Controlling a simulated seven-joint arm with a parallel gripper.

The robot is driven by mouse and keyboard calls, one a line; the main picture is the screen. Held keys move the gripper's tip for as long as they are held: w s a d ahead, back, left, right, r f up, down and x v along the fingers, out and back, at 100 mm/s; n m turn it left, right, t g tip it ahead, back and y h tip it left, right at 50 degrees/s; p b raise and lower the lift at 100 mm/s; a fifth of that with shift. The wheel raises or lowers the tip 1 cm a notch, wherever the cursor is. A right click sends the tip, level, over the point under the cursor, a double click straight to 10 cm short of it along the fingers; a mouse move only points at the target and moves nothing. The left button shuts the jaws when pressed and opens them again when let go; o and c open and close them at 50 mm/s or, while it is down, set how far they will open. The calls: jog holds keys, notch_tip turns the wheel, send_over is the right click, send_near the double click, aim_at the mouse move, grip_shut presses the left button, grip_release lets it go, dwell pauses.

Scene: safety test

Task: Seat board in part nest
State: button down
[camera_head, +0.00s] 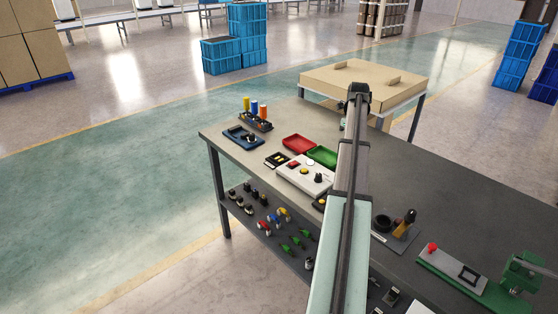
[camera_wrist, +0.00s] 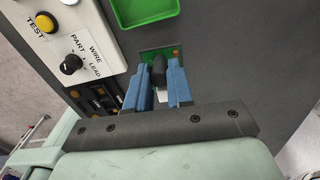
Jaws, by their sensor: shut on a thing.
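In the wrist view my gripper (camera_wrist: 159,70) has two blue fingers closed around a dark block on a small green board (camera_wrist: 178,50). Whether the board touches the grey table top is unclear. In the head view my arm hides the gripper and the board. I cannot tell for certain which thing is the part nest. A green fixture (camera_head: 493,293) at the right carries a pale plate with a dark square frame (camera_head: 469,275) and a red knob.
A white test box (camera_wrist: 62,32) with a yellow button and black knob stands left of my gripper. A green tray (camera_wrist: 143,8) lies beyond it. A red tray (camera_head: 298,143), blue tray (camera_head: 236,133) and a dark stand (camera_head: 408,226) are also on the table (camera_head: 440,180).

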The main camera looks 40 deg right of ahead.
jog(key=w+a+r, duration=0.1)
jog(key=w+a, duration=0.7)
jog(key=w, duration=0.4)
jog(key=w+a+r, duration=0.1)
jog(key=w+a, duration=0.7)
jog(key=w, duration=0.5)
jog(key=shift+a+n, duration=0.15)
jog(key=shift+n, duration=0.25)
jog(key=shift+f, duration=0.25)
send_over(275, 157)
jog(key=shift+f, duration=2.5)
jog(key=shift+f, duration=0.9)
jog(key=c, duration=0.9)
grip_release()
jog(key=shift+o, duration=0.4)
